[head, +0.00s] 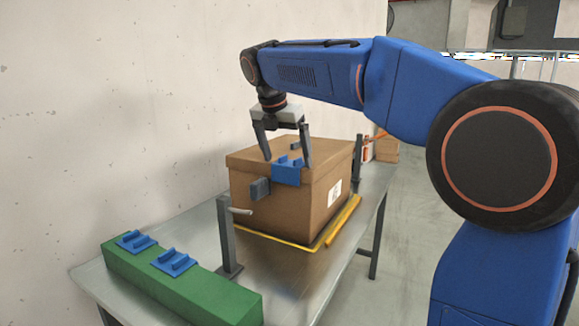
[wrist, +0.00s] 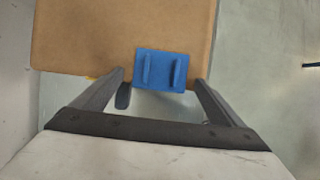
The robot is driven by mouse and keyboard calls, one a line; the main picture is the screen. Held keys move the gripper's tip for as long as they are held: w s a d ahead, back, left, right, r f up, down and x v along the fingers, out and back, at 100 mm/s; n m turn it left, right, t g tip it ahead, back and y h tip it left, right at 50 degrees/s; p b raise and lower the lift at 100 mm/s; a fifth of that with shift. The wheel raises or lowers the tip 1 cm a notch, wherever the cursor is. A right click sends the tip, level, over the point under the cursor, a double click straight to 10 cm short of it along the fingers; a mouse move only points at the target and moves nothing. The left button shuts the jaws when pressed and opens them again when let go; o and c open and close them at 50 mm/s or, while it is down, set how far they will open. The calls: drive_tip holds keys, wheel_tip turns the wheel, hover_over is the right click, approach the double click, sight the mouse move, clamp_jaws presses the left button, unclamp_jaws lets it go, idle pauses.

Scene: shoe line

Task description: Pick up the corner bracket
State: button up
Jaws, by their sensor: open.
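A blue corner bracket (head: 288,174) with two raised ribs sits over the near top edge of a closed cardboard box (head: 290,212). In the wrist view the bracket (wrist: 162,70) lies at the box's edge, between and just beyond my fingers. My gripper (head: 287,161) is open and points down over the bracket, one finger on each side. The wrist view shows the open gripper (wrist: 161,80) with nothing held. I cannot tell whether the fingers touch the bracket. Two more blue brackets, one farther (head: 136,240) and one nearer (head: 173,262), lie on a green block.
The green block (head: 190,290) lies along the metal table's (head: 290,285) left side. A grey post (head: 227,238) with a pale rod and a grey pad (head: 261,188) stand close to the box. Another post (head: 358,160) stands behind it. Yellow strips (head: 342,222) border the box.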

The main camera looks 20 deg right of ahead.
drive_tip(key=c, duration=1.2)
drive_tip(key=shift+o, duration=0.2)
drive_tip(key=shift+r, duration=0.1)
